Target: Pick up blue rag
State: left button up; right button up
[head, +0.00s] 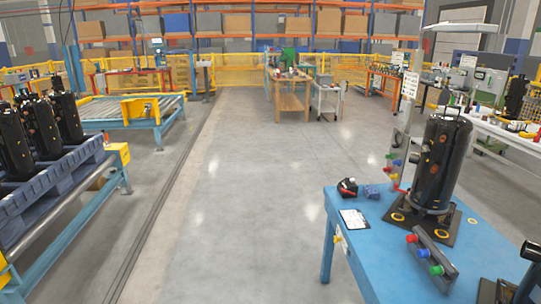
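A small crumpled dark-blue cloth, which looks like the blue rag (371,191), lies on the blue workbench (385,254) near its far left edge. It is small here and its folds are hard to make out. A black and red object (347,187) lies just left of it. Neither of my grippers can be made out in the head view, and nothing is seen touching the rag.
A tall black compressor (437,160) stands upright on a dark plate right of the rag. A clipboard (354,218) and a button box (432,254) lie nearer. Unidentified black parts (529,255) show at lower right. A pallet (50,180) holds compressors at left. The middle floor is clear.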

aim_at(371, 192)
jog(key=i+j, duration=0.1)
jog(key=i, duration=0.6)
jog(key=i+j, duration=0.15)
jog(key=i, duration=0.6)
